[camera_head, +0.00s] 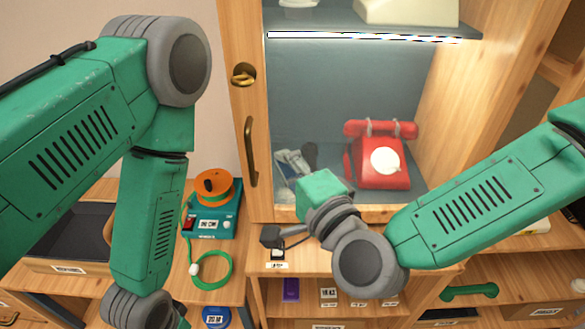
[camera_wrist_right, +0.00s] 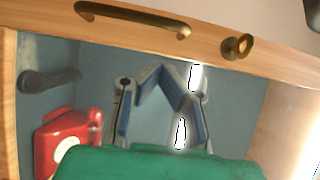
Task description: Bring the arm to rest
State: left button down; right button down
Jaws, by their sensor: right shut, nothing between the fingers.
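My right arm (camera_head: 465,220) reaches in from the right in the head view, bent at a grey joint. Its green gripper body points up and left at the cabinet front. The right gripper (camera_head: 290,165) is shut and empty, its fingers seen against the cabinet's dark interior. In the right wrist view its fingers (camera_wrist_right: 160,72) meet at the tips, with nothing between them. My left arm (camera_head: 145,220) hangs down the left side of the head view. Its gripper is below the picture.
The wooden cabinet door frame has a brass handle (camera_head: 251,152) and lock (camera_head: 243,75), close to the right gripper. A red dial phone (camera_head: 378,158) stands on the cabinet shelf behind. A teal device (camera_head: 213,218) with an orange reel (camera_head: 210,187) sits on the counter between my arms.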

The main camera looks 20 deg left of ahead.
jog(key=s+d+f+n+g+h+b, duration=0.1)
jog(key=s+d+f+n+g+h, duration=0.15)
jog(key=d+f, duration=0.45)
jog(key=s+d+f+n+g+h+b, duration=0.15)
jog(key=s+d+f, duration=0.25)
jog(key=f, duration=0.7)
jog(key=s+d+f+n+g+h+b, duration=0.25)
jog(key=s+d+f, duration=0.2)
jog(key=f, duration=0.45)
jog(key=s+d+f+n+g+h, duration=0.1)
jog(key=s+d+f, duration=0.3)
jog(key=d, duration=0.4)
jog(key=s+d+f+n+g+h+b, duration=0.1)
jog(key=s+d+f+g+h, duration=0.1)
jog(key=d, duration=0.7)
jog(key=s+d+f+n+g+h+b, duration=0.1)
jog(key=s+d+f+g+h, duration=0.1)
jog(key=s+d+f, duration=0.4)
jog(key=shift+d+g+h, duration=0.35)
jog(key=shift+d+h, duration=0.3)
jog(key=shift+d, duration=0.55)
jog(key=shift+s+f, duration=0.1)
